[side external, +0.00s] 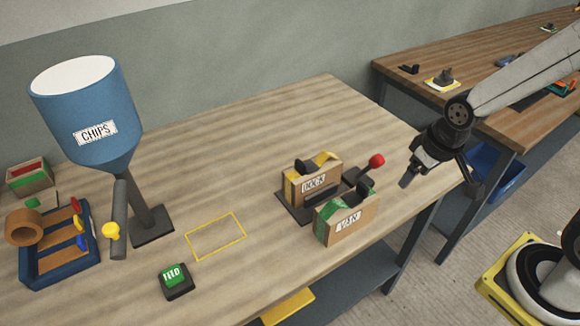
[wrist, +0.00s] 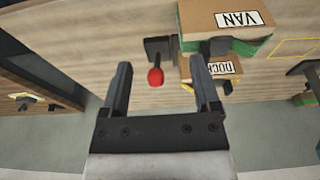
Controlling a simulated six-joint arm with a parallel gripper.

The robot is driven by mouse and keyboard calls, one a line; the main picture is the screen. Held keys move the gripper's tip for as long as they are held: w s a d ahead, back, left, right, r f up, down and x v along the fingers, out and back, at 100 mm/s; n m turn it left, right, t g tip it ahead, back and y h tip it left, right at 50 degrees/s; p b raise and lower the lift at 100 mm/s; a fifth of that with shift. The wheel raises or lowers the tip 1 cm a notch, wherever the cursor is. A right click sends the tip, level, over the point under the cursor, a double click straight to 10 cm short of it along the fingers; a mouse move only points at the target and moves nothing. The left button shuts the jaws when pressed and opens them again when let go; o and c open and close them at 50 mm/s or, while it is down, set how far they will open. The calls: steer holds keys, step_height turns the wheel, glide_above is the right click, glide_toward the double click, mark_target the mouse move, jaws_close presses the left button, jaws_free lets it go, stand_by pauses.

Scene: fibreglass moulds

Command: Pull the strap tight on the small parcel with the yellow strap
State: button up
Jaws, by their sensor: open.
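The small parcel with the yellow strap is a brown box labelled DOCK (side external: 316,184). It sits on a dark base plate on the table, its strap rising in a loop at the top. In the wrist view the DOCK parcel (wrist: 218,70) is partly hidden by my right-hand finger and the VAN box. A lever with a red knob (side external: 376,161) stands at the plate's right end. My gripper (side external: 435,176) is open and empty, to the right of the lever, over the table's right edge. In the wrist view the red knob (wrist: 155,77) shows between my gripper's fingers (wrist: 160,66).
A green-strapped box labelled VAN (side external: 345,222) stands just in front of the DOCK parcel. A yellow outline (side external: 216,236) on the table is empty. A green FEED button (side external: 175,280), a blue CHIPS hopper (side external: 85,110) and a blue tray (side external: 60,275) are further left.

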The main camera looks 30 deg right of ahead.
steer(key=shift+o, duration=0.2)
steer(key=r+n+g, duration=0.2)
steer(key=n+g, duration=0.1)
steer(key=n, duration=1.5)
glide_above(300, 162)
steer(key=shift+f, duration=0.2)
steer(key=shift+f, duration=0.1)
steer(key=shift+f, duration=3.8)
jaws_close()
